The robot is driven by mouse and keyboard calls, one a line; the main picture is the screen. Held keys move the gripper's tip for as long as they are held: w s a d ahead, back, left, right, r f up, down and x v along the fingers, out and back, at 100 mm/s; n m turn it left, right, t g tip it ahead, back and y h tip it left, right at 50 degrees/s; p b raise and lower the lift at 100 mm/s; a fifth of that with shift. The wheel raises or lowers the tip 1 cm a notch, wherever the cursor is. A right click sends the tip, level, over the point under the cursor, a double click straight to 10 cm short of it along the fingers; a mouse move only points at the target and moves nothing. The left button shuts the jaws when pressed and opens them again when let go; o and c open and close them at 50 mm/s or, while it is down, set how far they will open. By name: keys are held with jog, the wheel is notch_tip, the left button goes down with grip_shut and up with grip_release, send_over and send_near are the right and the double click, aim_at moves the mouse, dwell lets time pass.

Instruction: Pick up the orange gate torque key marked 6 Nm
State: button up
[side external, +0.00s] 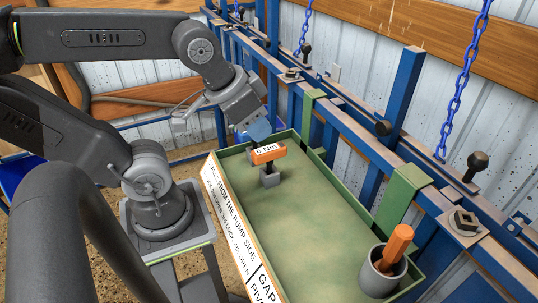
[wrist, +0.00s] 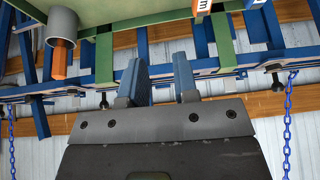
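The orange key (side external: 268,153) with a white "6 Nm" label stands on a dark square socket (side external: 270,178) in the green tray (side external: 300,220). In the wrist view only a part of the labelled orange key (wrist: 203,9) shows at the top edge, right of the fingers. My gripper (side external: 259,131) is just above and behind the key in the side view, its blue fingers close to it. In the wrist view my gripper (wrist: 160,72) has its two fingers apart, with nothing between them. Whether a finger touches the key cannot be told.
A grey cup (side external: 381,275) holding another orange handle (side external: 397,245) stands in the tray's near right; the cup (wrist: 62,24) also shows in the wrist view. A lettered sign (side external: 237,232) lines the tray's left side. Blue rails (side external: 345,125) and hanging chains (side external: 458,85) stand behind.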

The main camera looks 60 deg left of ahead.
jog(key=o, duration=1.3)
jog(key=m+g, duration=0.5)
jog(key=m, duration=1.3)
send_over(269, 148)
notch_tip(269, 148, down, 13)
jog(key=shift+f, duration=0.2)
